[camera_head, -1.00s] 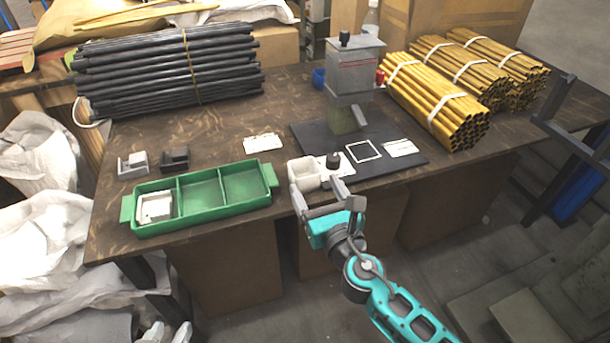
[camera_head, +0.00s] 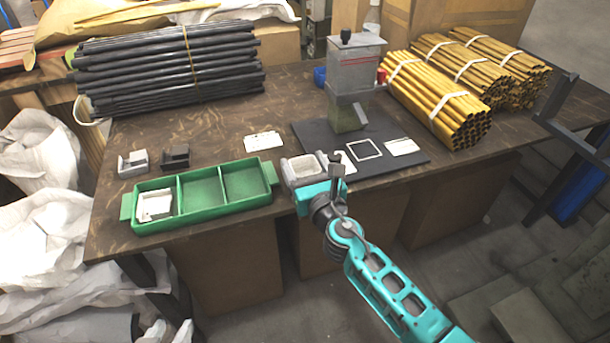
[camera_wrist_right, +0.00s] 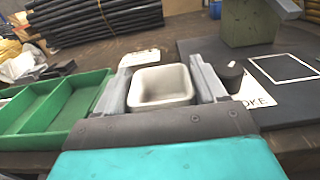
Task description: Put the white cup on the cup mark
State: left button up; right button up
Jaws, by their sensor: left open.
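The white cup (camera_head: 302,165), a squarish open cup, is at the table's front edge, right of the green tray. My right gripper (camera_head: 304,170) has one finger on either side of it, close against its walls. The right wrist view shows the cup (camera_wrist_right: 162,84) between the two fingers (camera_wrist_right: 163,88), upright and empty. Whether its base touches the table is hidden. A white square outline (camera_head: 364,150) is on the dark plate by the press; I cannot tell whether it is the cup mark. My left gripper is not in view.
The green tray (camera_head: 272,173) has a white piece (camera_head: 154,206) in its left compartment. A grey press (camera_head: 356,65) stands on the dark plate (camera_head: 400,170). A dark knob (camera_wrist_right: 232,77) stands right of the fingers. White cards (camera_head: 263,142) lie nearby. Pipe bundles fill the back.

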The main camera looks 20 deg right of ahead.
jog(key=c, duration=0.6)
jog(key=shift+r, duration=0.1)
jog(key=shift+c, duration=0.2)
